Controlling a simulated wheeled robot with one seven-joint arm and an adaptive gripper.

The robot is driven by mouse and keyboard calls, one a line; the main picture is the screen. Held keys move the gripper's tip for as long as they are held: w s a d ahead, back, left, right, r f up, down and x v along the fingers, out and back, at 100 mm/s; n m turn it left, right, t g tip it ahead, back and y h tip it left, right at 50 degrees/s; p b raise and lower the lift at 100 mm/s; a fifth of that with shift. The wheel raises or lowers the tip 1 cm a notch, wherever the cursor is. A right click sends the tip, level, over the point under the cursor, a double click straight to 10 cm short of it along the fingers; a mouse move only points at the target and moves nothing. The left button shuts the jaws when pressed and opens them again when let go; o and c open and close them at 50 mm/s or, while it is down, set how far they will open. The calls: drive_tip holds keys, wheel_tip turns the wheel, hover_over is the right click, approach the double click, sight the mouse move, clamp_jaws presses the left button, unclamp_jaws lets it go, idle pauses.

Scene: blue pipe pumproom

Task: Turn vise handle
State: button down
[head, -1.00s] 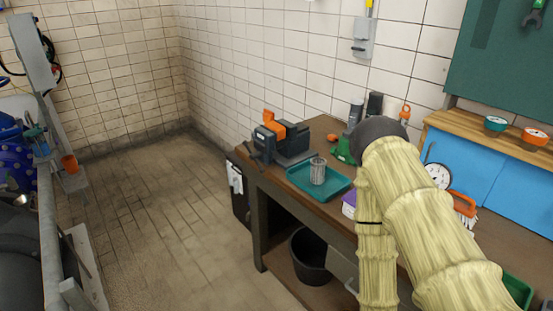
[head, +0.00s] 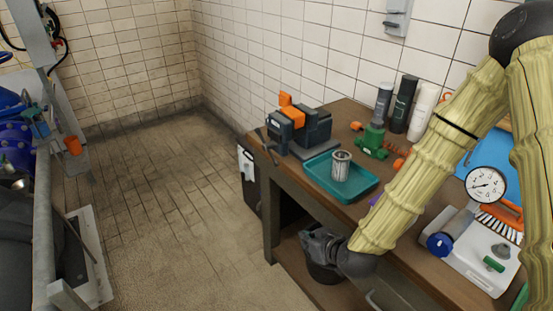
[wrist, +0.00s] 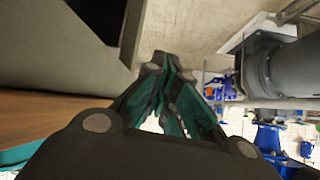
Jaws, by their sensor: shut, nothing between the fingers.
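The vise (head: 308,130) is dark blue-grey with orange jaw pieces and stands on the far left end of the workbench. Its handle (head: 263,139) looks like a thin dark bar at the vise's left end, tilted over the bench edge. My gripper (head: 316,240) is in front of the bench, lower than its top and well below the vise, touching neither vise nor handle. In the wrist view my gripper (wrist: 167,70) shows dark fingers with teal pads, closed and empty. The vise is not seen in the wrist view.
A teal tray (head: 359,196) holding a metal cup (head: 341,165) sits right of the vise. A green tool (head: 373,142) and several bottles stand behind. A black bucket (head: 325,272) is below my gripper. The floor left of the bench is clear.

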drive_tip(key=w+a+r+n+t+y, duration=0.1)
drive_tip(key=w+r+t, duration=0.15)
drive_tip(key=r, duration=0.45)
drive_tip(key=w+a+r+n+t+y+b, duration=0.1)
drive_tip(key=w+r, duration=0.3)
drive_tip(key=r, duration=0.3)
drive_tip(key=w+a+r+n+t+y, duration=0.1)
drive_tip(key=w+a+r+t, duration=0.15)
drive_tip(key=r, duration=0.45)
drive_tip(key=p, duration=0.2)
approach(269, 149)
wheel_tip(269, 149, up, 3)
drive_tip(key=w+a, duration=0.2)
drive_tip(key=shift+w+a+f+g+p, duration=0.15)
drive_tip(key=shift+w+f+g+p, duration=0.25)
drive_tip(key=shift+w+f, duration=0.9)
drive_tip(key=shift+s+f, duration=0.1)
drive_tip(key=shift+s, duration=0.05)
drive_tip(key=shift+a+f+b, duration=0.1)
drive_tip(key=shift+f+b, duration=0.05)
drive_tip(key=shift+b, duration=0.15)
drive_tip(key=shift+f+b, duration=0.1)
drive_tip(key=shift+b, duration=0.5)
